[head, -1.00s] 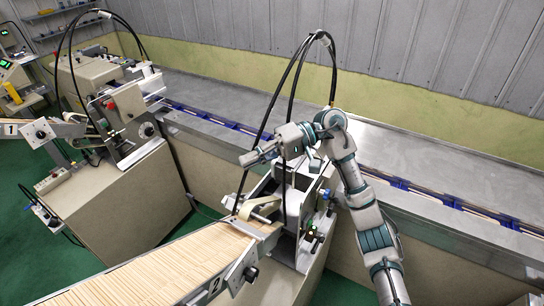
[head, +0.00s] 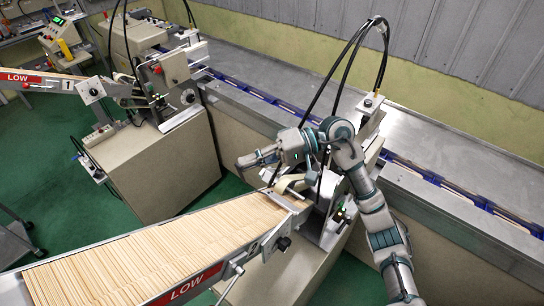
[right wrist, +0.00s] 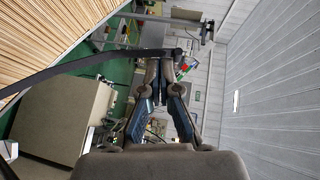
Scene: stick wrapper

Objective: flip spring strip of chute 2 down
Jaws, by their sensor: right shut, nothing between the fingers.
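Chute 2 (head: 150,262), full of pale wooden sticks, slopes up from the lower left to its wrapping machine. A pale, curved strip (head: 290,182), which looks like the spring strip, is at the chute's upper end, partly hidden by black cables and my arm. My right gripper (head: 243,163) is shut and empty, above and to the left of the strip, apart from it. My left gripper is not in view.
Black cables (head: 340,85) arch over the machine close to my right arm. Chute 1 (head: 45,80) and its machine (head: 165,85) stand at the left. A metal conveyor (head: 270,100) with blue carriers runs behind. Green floor (head: 60,190) is free at the left.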

